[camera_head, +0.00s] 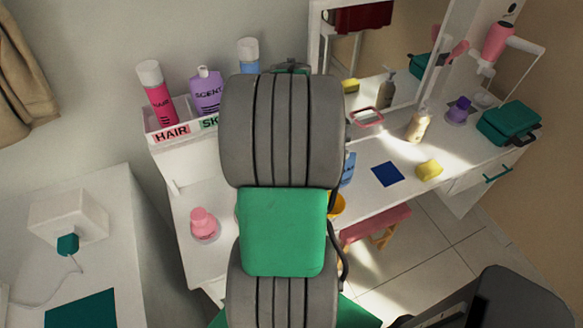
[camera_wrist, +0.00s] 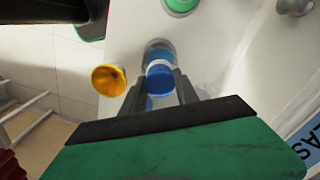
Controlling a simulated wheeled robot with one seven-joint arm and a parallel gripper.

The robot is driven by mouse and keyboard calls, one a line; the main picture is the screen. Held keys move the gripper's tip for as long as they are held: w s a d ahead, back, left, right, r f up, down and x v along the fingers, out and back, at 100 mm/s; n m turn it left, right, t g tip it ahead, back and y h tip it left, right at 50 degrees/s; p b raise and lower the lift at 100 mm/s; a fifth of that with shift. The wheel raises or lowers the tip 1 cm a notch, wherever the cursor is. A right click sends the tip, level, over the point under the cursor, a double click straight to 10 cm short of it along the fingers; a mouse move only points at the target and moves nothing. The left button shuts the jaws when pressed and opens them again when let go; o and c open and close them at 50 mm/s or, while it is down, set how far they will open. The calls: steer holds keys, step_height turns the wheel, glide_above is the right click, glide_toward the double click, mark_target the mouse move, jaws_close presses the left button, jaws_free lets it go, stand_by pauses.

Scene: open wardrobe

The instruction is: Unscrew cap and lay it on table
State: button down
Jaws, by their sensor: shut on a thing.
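My gripper (camera_wrist: 158,88) is low in the wrist view, its two dark fingers closed on a round blue cap (camera_wrist: 158,77) with a pale top edge. A grey-blue rounded shape (camera_wrist: 158,50) shows just behind the cap; I cannot tell if they touch. An orange-yellow cup (camera_wrist: 108,80) stands close to the left of the fingers. In the head view my arm hides the gripper and the cap. The white table (camera_head: 375,165) runs behind my arm. A blue object (camera_head: 348,168) and part of the yellow cup (camera_head: 336,205) show at my arm's right edge.
A pink bottle (camera_head: 204,224) stands left of my arm. A rack (camera_head: 165,140) holds several bottles at the back left. A blue square (camera_head: 387,174), yellow sponge (camera_head: 429,170), cream pump bottle (camera_head: 418,125) and teal box (camera_head: 508,123) are on the right. Bare tabletop lies between them.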

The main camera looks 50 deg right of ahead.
steer(key=n, duration=0.7)
steer(key=shift+r+n+p, duration=0.1)
steer(key=shift+n+p, duration=0.2)
steer(key=shift+p, duration=0.1)
steer(key=n, duration=0.9)
steer(key=shift+p, duration=0.3)
steer(key=c, duration=0.8)
jaws_free()
steer(key=shift+c, duration=0.2)
steer(key=shift+c, duration=0.4)
